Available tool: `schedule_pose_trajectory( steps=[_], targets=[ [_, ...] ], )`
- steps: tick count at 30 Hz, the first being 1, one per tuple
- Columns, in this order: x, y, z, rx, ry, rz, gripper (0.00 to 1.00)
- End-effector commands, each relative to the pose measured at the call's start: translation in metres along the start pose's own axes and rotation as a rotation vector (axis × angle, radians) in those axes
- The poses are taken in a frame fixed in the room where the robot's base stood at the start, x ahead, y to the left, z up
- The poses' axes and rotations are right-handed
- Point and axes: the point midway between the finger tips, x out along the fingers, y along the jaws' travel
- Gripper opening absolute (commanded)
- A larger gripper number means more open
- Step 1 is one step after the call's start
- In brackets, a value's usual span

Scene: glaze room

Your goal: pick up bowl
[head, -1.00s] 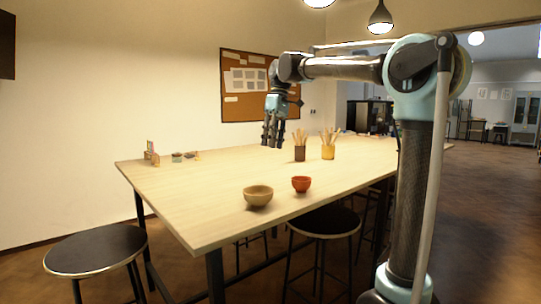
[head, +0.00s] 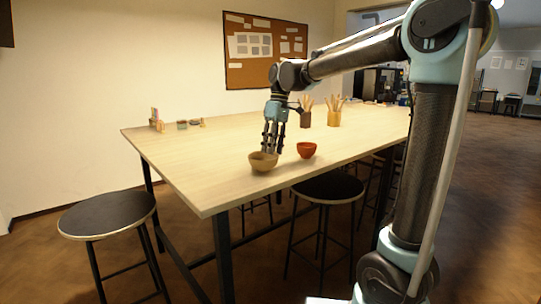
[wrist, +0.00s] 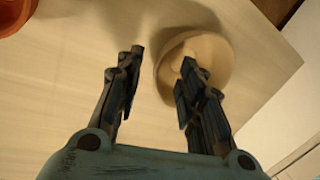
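A tan bowl (head: 257,163) stands upright on the light wooden table (head: 200,180) near its front edge. My gripper (head: 272,150) points down at the bowl, overlapping its far right side in the head view. In the wrist view my gripper (wrist: 163,57) is open. Its right finger reaches over the inside of the tan bowl (wrist: 222,82), and its left finger is outside the rim, so the bowl's left wall lies between them. I cannot tell whether a finger touches the bowl.
A smaller red bowl (head: 307,150) stands to the right of the tan one, and its edge shows in the wrist view (wrist: 14,14). Two tool-filled pots (head: 334,118) stand further back. Black stools (head: 328,188) stand by the table.

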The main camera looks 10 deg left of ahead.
Motion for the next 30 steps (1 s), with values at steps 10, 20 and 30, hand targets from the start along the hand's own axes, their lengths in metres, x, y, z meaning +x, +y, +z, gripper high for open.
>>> schedule_pose_trajectory(
  steps=[10,20,30],
  targets=[
    [0.026,0.0,0.0,-0.001,0.0,0.0,0.35],
    [0.027,-0.001,-0.001,-0.002,0.0,0.0,0.28],
    [0.027,-0.001,-0.001,-0.002,0.0,0.0,0.0]
  ],
)
